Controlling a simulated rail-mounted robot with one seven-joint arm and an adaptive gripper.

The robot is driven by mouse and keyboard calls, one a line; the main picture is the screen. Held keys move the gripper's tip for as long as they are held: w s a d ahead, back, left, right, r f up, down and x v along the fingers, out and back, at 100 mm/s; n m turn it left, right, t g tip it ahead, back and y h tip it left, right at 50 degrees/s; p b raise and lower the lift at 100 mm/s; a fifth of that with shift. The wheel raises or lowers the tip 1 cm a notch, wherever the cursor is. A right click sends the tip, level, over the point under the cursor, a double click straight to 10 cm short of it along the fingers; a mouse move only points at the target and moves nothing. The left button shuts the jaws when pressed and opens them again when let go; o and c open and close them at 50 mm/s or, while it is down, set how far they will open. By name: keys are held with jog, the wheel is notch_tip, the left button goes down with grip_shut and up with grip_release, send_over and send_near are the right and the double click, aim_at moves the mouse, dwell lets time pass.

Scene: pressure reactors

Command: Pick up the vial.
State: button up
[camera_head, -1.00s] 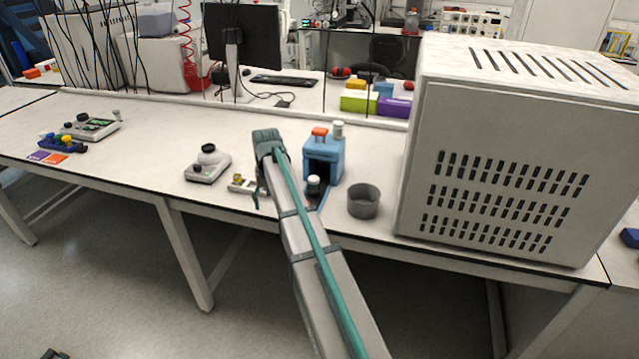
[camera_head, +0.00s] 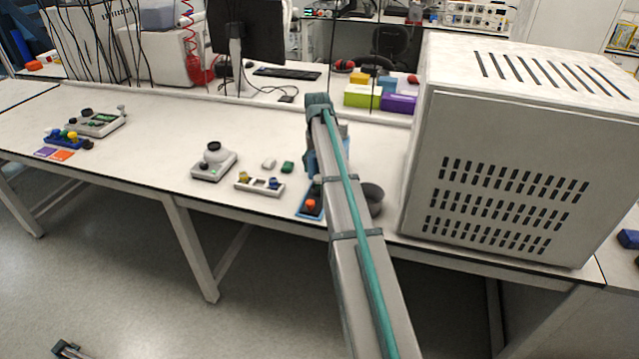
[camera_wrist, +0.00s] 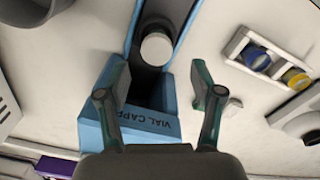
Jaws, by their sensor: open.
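In the wrist view, the vial (camera_wrist: 156,48) appears as a pale round-topped cylinder standing in the dark channel of the blue vial capper (camera_wrist: 95,135). My gripper (camera_wrist: 160,82) is open, one finger on each side of the capper's opening. The pale top lies between and a little beyond the fingertips. Nothing is held, and I cannot tell the height gap. In the head view, my arm covers most of the capper and hides my fingers. An orange-topped piece (camera_head: 310,204) shows at the capper's front base; I cannot tell what it is.
A small rack (camera_head: 259,184) with blue and yellow caps stands left of the capper. A scale-like device (camera_head: 213,161) is farther left. A grey pot (camera_head: 373,196) stands just right of my arm. A large white vented box (camera_head: 515,160) blocks the right side.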

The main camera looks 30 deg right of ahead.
aim_at(319, 178)
jog(key=shift+s+d+f+p, duration=0.15)
jog(key=shift+f+p, duration=0.4)
jog(key=shift+f, duration=0.55)
jog(key=shift+s+a+f+p, duration=0.1)
jog(key=shift+f+p, duration=0.45)
jog(key=shift+f, duration=1.15)
grip_shut()
jog(key=shift+d+r, duration=0.1)
jog(key=shift+r, duration=0.05)
